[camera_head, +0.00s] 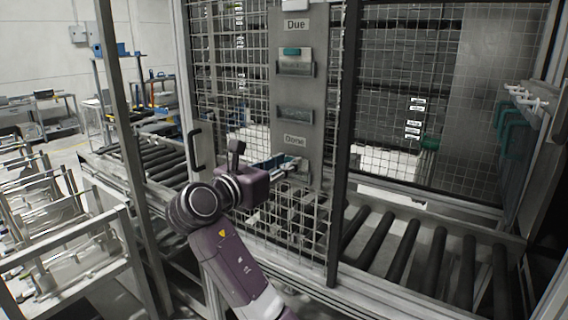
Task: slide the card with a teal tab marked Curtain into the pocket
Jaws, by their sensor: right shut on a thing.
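My right gripper (294,168) is at the lower part of the grey board (317,82), just under the "Done" label. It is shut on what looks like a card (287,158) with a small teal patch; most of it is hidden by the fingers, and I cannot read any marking. I cannot tell whether it is inside a pocket. Under the "Due" label, a pale card with a teal tab (291,51) stands in the upper pocket (295,69); its marking is too small to read. The pocket below it (294,115) looks empty. My left gripper is not in view.
Wire mesh panels (400,100) flank the board. A dark door handle (194,150) sticks out on the left. Roller conveyors run at the right (430,255) and left (155,150). Teal hangers (513,130) hang at the far right. Metal racks (70,240) stand at the lower left.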

